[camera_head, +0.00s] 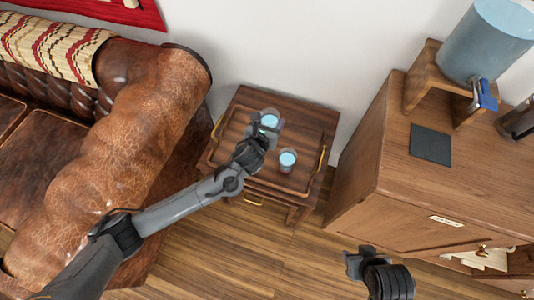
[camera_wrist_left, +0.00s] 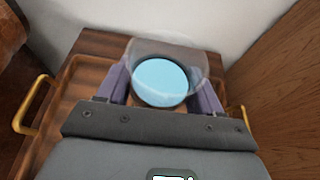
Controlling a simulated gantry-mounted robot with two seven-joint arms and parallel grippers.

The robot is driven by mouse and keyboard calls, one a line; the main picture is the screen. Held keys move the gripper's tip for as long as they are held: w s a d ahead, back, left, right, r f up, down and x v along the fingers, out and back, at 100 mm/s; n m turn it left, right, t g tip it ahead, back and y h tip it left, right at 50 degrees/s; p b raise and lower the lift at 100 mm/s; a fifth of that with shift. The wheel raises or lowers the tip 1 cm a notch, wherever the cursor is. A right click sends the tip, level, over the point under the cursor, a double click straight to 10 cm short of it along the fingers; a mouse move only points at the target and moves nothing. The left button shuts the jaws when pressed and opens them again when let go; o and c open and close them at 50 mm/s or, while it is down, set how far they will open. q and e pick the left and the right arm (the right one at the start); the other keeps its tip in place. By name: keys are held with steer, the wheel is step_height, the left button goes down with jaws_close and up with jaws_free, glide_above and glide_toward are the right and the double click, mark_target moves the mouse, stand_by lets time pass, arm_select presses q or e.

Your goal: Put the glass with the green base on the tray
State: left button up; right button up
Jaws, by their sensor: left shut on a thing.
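My left gripper (camera_head: 266,130) is over the far part of the wooden tray (camera_head: 238,118). It is shut on a clear glass (camera_head: 270,117) with light blue contents. In the left wrist view the glass (camera_wrist_left: 162,80) sits upright between the two fingers (camera_wrist_left: 163,88). I cannot tell whether it touches the tray. A second, similar glass (camera_head: 287,160) stands upright on the tray's right side, apart from the gripper. The base colour of neither glass can be made out. My right gripper (camera_head: 358,262) is low in the head view, away from the tray; its jaw opening is unclear.
The tray has brass handles (camera_head: 322,158) and lies on a small wooden side table (camera_head: 296,198). A brown leather sofa (camera_head: 130,135) is close on the left. A wooden cabinet (camera_head: 385,175) with a large water dispenser (camera_head: 486,40) stands right. A wall is behind.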

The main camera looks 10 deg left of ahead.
arm_select(q)
steer(key=shift+w+d+f, duration=0.15)
steer(key=shift+d+f, duration=0.1)
steer(key=shift+f, duration=0.2)
steer(key=shift+a+f+b, duration=0.1)
steer(key=shift+f+b, duration=0.15)
steer(key=shift+b, duration=0.15)
steer(key=shift+s+a+f+b, duration=0.65)
steer(key=shift+a+f+b, duration=0.25)
steer(key=shift+a+f, duration=0.9)
steer(key=shift+s+a+f+b, duration=0.65)
steer(key=shift+a+f+b, duration=0.25)
steer(key=shift+a+f, duration=0.85)
steer(key=shift+s+a+f+b, duration=0.65)
steer(key=shift+a+f+b, duration=0.25)
steer(key=shift+a+f, duration=0.85)
arm_select(e)
step_height(320, 180, down, 7)
steer(key=shift+r, duration=0.15)
steer(key=shift+a, duration=0.1)
arm_select(q)
steer(key=o, duration=1.4)
steer(key=shift+f, duration=0.15)
steer(key=shift+o, duration=0.2)
arm_select(e)
steer(key=shift+a, duration=0.1)
